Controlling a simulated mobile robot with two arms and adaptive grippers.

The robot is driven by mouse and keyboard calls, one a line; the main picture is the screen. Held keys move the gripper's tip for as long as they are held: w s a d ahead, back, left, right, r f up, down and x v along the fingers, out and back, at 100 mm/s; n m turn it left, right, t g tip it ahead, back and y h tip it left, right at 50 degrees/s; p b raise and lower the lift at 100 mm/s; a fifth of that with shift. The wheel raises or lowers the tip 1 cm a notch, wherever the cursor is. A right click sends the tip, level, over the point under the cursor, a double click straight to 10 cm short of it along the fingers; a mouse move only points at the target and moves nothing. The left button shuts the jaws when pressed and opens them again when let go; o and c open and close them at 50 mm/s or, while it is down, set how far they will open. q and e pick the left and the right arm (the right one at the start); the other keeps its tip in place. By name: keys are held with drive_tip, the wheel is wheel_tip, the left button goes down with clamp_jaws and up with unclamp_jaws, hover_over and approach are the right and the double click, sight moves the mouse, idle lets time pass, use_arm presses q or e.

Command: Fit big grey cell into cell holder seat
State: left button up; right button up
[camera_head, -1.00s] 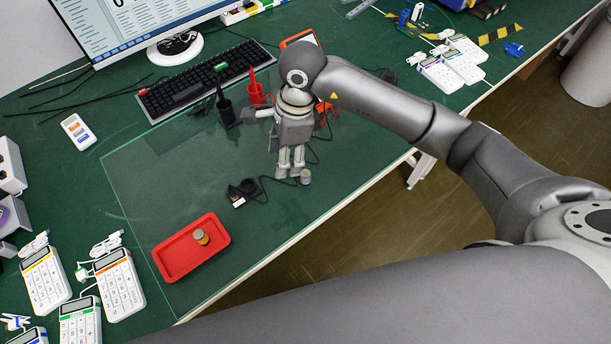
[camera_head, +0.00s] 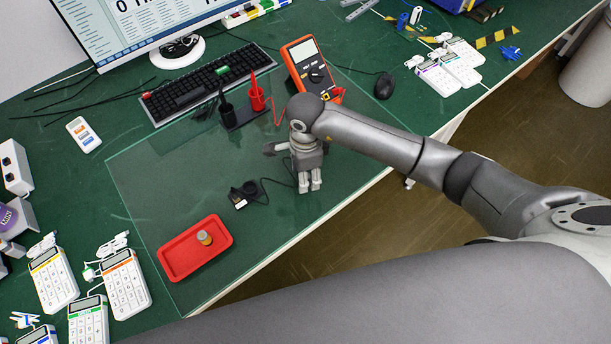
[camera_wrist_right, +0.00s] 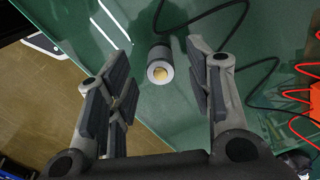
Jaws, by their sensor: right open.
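The grey cell (camera_wrist_right: 160,64), a short cylinder with a gold-coloured centre on its end, stands on the glass mat in the right wrist view. My right gripper (camera_wrist_right: 158,80) is open, with its fingers on either side of the cell, apart from it. In the head view this gripper (camera_head: 309,187) points down at the mat and the cell is hidden. A small black part with a wire and a pale connector (camera_head: 246,192) lies left of the gripper; I cannot tell whether it is the cell holder. My left gripper is not in view.
A red tray (camera_head: 176,266) with another small banded cell (camera_head: 205,238) lies at front left. Behind the gripper are an orange multimeter (camera_head: 306,62), probe stand (camera_head: 244,117) and keyboard (camera_head: 205,84). The glass between tray and gripper is mostly clear.

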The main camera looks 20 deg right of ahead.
drive_tip(key=shift+f, duration=0.65)
clamp_jaws()
drive_tip(key=shift+r, duration=0.2)
